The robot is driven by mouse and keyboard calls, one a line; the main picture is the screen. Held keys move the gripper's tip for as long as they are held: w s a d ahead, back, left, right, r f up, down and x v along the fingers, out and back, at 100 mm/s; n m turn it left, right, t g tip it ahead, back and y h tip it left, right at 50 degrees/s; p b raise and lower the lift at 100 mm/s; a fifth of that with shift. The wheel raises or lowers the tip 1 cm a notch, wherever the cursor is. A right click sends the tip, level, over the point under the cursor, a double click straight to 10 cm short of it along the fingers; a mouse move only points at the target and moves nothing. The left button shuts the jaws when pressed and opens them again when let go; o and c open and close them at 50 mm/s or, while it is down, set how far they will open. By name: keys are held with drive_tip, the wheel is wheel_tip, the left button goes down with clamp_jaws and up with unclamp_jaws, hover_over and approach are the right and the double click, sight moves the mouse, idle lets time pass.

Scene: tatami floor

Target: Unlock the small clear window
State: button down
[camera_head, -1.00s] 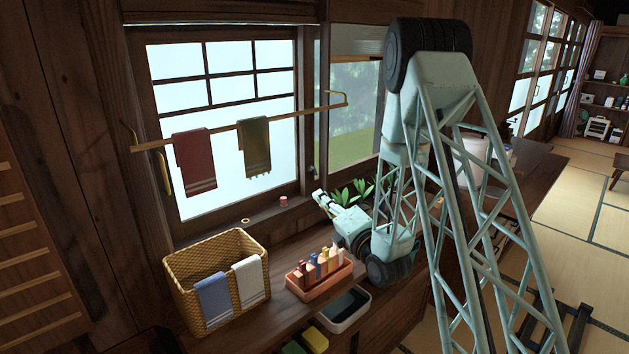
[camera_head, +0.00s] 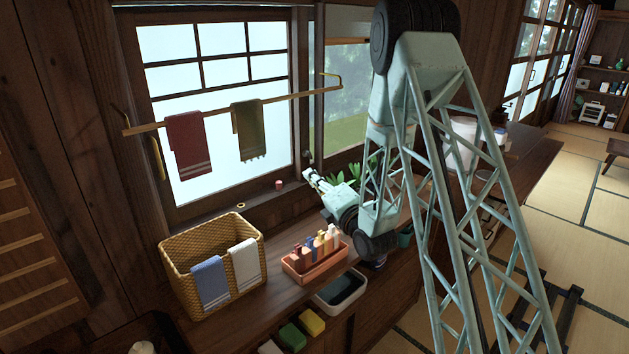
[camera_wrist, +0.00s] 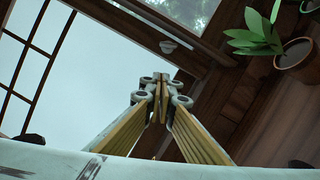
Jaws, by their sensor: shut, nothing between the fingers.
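The small clear window (camera_head: 345,105) is right of the large frosted window, with trees behind its glass. A small pale latch-like knob (camera_head: 308,157) sits low on the frame between the two windows. In the wrist view the knob (camera_wrist: 168,46) lies just beyond the fingertips, with a strip of frame between them in the picture. My gripper (camera_head: 310,173) is shut and empty, its tips just below the knob in the head view. In the wrist view my gripper's fingers (camera_wrist: 160,90) meet at the tips. I cannot tell whether they touch the frame.
A potted plant (camera_wrist: 298,55) stands right of my gripper. A towel rail (camera_head: 230,110) with two towels crosses the frosted window (camera_head: 215,130). A small pink object (camera_head: 279,184) sits on the sill.

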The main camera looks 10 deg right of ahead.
sight(309, 155)
drive_tip(key=shift+w+d+r+b, duration=0.25)
drive_tip(key=shift+w+r, duration=0.1)
drive_tip(key=shift+w, duration=0.95)
drive_tip(key=shift+w+d+r+b, duration=0.2)
drive_tip(key=shift+w+d+r, duration=0.15)
drive_tip(key=shift+w, duration=1)
drive_tip(key=shift+w+d+r+b, duration=0.2)
drive_tip(key=shift+w+r, duration=0.15)
drive_tip(key=shift+w, duration=0.95)
drive_tip(key=shift+d+r, duration=0.1)
